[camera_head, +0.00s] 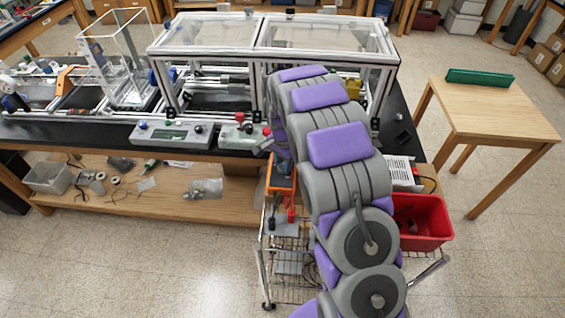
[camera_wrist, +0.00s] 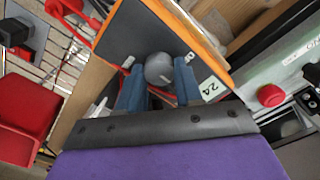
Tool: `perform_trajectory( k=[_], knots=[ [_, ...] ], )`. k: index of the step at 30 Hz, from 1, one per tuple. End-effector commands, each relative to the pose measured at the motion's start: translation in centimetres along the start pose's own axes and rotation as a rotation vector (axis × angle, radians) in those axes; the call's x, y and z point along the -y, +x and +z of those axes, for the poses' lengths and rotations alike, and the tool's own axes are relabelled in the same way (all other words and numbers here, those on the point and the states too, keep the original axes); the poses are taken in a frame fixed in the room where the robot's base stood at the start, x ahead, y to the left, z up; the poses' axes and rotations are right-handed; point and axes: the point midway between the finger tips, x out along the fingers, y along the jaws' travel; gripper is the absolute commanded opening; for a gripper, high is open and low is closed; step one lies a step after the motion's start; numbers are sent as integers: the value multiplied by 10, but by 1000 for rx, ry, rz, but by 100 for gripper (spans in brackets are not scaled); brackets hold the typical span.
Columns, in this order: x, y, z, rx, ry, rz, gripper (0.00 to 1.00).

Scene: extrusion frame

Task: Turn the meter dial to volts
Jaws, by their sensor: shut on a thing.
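The meter (camera_wrist: 130,35) has a dark face and an orange edge, and fills the upper middle of the wrist view. Its round grey dial (camera_wrist: 159,67) sits between the two blue fingers of my gripper (camera_wrist: 158,85), which is shut on it. The dial's markings and pointer direction cannot be read. In the head view the orange-edged meter (camera_head: 283,186) stands on the wire cart, partly covered by my purple and grey arm. My gripper is largely hidden there.
Red leads (camera_wrist: 75,12) run beside the meter. A control box with a red button (camera_wrist: 270,95) is close at right. A red bin (camera_head: 424,218) sits on the wire cart (camera_head: 285,288). Behind stands a clear-panelled extrusion frame (camera_head: 205,35). A wooden table (camera_head: 490,110) is at right.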

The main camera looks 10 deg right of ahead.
Motion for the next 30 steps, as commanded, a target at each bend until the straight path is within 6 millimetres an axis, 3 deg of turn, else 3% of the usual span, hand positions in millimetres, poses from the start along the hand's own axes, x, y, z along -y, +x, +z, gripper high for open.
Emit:
perform_trajectory(
  k=[4,5,12,23,30],
  knots=[
    [0,0,0,-1,0,-1,4],
    [0,0,0,-1,0,-1,37],
    [0,0,0,0,-1,0,60],
    [1,-6,0,-1,-1,-1,61],
    [1,-47,-1,-2,-1,-3,61]
  ],
)
